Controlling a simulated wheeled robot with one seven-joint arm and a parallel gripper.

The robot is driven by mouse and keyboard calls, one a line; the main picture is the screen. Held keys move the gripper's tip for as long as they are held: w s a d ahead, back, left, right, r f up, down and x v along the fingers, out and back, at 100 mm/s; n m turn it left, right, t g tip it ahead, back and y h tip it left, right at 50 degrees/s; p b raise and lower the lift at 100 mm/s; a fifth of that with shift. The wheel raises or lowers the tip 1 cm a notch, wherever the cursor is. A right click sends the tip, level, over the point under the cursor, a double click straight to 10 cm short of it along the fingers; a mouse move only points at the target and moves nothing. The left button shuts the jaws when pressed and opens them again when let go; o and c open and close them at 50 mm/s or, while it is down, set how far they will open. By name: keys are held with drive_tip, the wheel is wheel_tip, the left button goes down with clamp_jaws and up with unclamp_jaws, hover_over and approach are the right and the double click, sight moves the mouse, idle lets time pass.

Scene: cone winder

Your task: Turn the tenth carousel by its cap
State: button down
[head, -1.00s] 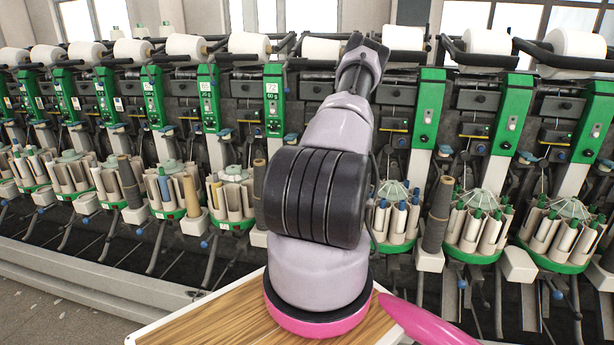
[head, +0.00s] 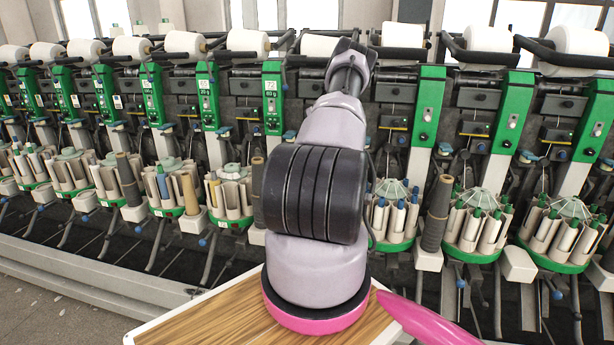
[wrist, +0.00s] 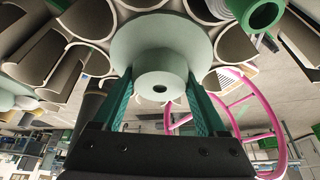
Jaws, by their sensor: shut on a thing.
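In the wrist view, the pale green cap (wrist: 161,72) of a carousel has a round knob with a dark hole in its middle. My gripper (wrist: 160,93) is shut on this knob, one teal finger at each side. Around the cap are the carousel's grey curved pockets (wrist: 38,62); one at the upper right holds a green-ended tube (wrist: 264,14). In the head view, my arm hides my gripper and the held carousel. I cannot read a carousel number there.
Other carousels stand in a row along the winder, to the left (head: 232,195) and to the right (head: 478,228) of my arm in the head view. Dark cones (head: 436,213) stand between some of them. Green panels (head: 428,107) and white cones (head: 402,36) are above.

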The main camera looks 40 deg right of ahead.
drive_tip(key=shift+n, duration=0.3)
unclamp_jaws()
drive_tip(key=shift+r, duration=0.15)
drive_tip(key=v, duration=1)
drive_tip(key=shift+w+r, duration=0.15)
drive_tip(key=shift+r, duration=0.15)
drive_tip(key=shift+d, duration=0.1)
